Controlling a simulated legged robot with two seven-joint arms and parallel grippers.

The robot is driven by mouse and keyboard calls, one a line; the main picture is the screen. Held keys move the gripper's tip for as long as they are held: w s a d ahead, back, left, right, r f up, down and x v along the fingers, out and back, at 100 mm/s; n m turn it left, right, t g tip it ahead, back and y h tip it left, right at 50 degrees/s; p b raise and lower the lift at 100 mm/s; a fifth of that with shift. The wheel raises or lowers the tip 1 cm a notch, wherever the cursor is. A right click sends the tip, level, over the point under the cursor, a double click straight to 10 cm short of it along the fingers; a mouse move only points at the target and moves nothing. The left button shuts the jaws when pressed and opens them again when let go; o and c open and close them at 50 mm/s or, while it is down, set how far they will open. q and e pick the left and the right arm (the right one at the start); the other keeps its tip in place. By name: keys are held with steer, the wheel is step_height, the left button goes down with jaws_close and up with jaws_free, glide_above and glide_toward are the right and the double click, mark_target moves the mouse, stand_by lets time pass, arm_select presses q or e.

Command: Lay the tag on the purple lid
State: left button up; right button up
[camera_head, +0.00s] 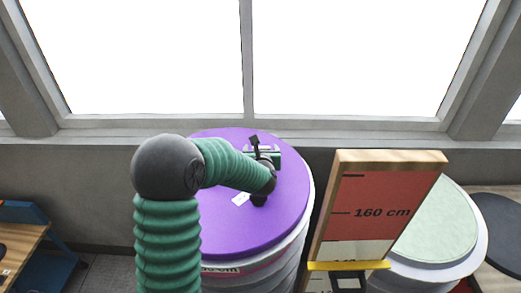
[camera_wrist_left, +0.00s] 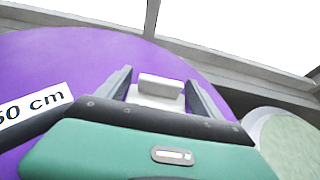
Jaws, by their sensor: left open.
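The purple lid (camera_head: 225,235) is a large round disc on top of a pale drum, below the window. A small white tag (camera_head: 241,199) lies flat on it, partly hidden by my left arm. In the left wrist view the tag (camera_wrist_left: 35,103) reads "50 cm" as far as it shows, at the left beside my gripper. My left gripper (camera_head: 262,152) is over the far part of the lid and open. In the left wrist view its two dark fingers (camera_wrist_left: 158,80) are spread, with a pale block between them; I cannot tell what this is. My right gripper does not show.
A wood-framed red board (camera_head: 375,205) marked "160 cm" stands right of the lid, with a yellow bar (camera_head: 348,265) across it. Behind it is a pale green round lid (camera_head: 437,232) and a dark round top (camera_head: 503,225). A wooden desk (camera_head: 18,245) stands far left. The window sill is behind.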

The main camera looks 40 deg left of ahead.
arm_select(q)
steer(key=shift+d, duration=0.2)
steer(key=shift+s+d+r+b, duration=0.15)
steer(key=shift+s+d+b, duration=0.1)
steer(key=shift+b, duration=0.1)
steer(key=b+v, duration=0.2)
steer(key=v, duration=0.3)
steer(key=shift+s+a, duration=0.1)
steer(key=shift+a, duration=0.05)
steer(key=b+v, duration=0.1)
steer(key=v, duration=0.5)
steer(key=shift+a, duration=0.15)
steer(key=shift+d+r, duration=0.1)
steer(key=shift+d, duration=0.2)
steer(key=shift+a, duration=0.2)
